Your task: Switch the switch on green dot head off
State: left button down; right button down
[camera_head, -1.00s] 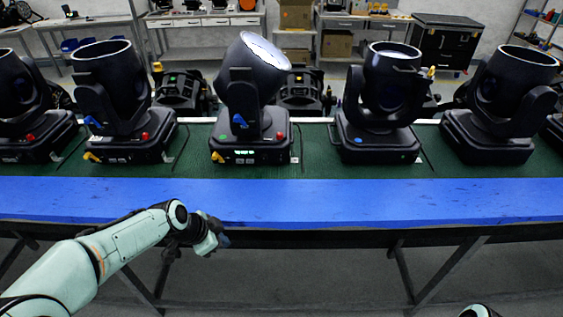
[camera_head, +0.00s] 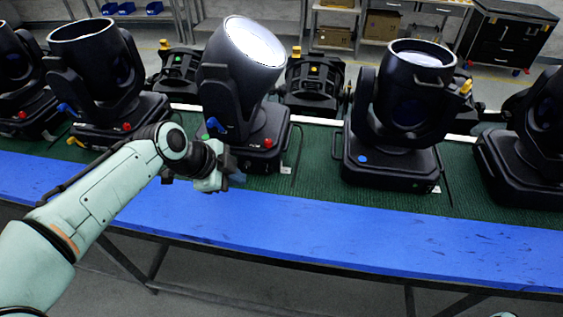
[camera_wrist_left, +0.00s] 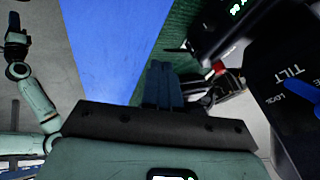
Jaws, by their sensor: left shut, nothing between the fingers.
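The middle moving head (camera_head: 226,88) is black with a bright lens tilted up to the right. A small green dot (camera_head: 205,137) shows on its base, with a red knob (camera_head: 267,143) to the right. My left gripper (camera_head: 237,178) is in front of the base, shut and empty, hiding part of its front. In the left wrist view, the shut blue fingers (camera_wrist_left: 163,85) point toward the base's red knob (camera_wrist_left: 218,66). A lit display (camera_wrist_left: 237,8) and a blue tilt lock lever (camera_wrist_left: 303,92) are close by. No switch can be made out. My right gripper (camera_wrist_left: 15,45) is small at the left edge there.
The heads stand on a green mat (camera_head: 310,160) behind a clear blue table edge (camera_head: 350,228). A head with a blue dot (camera_head: 400,110) is to the right; another black head (camera_head: 90,75) is to the left. Smaller black fixtures (camera_head: 313,85) stand behind.

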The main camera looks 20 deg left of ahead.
aim_at(267, 168)
pick_arm(q)
jog(key=shift+w+d+r, duration=0.15)
jog(key=shift+w+r, duration=0.15)
jog(key=shift+r, duration=0.1)
pick_arm(e)
jog(key=shift+w+d, duration=0.2)
jog(key=shift+w, duration=0.3)
pick_arm(q)
jog(key=shift+s, duration=0.15)
pick_arm(e)
jog(key=shift+s, duration=0.1)
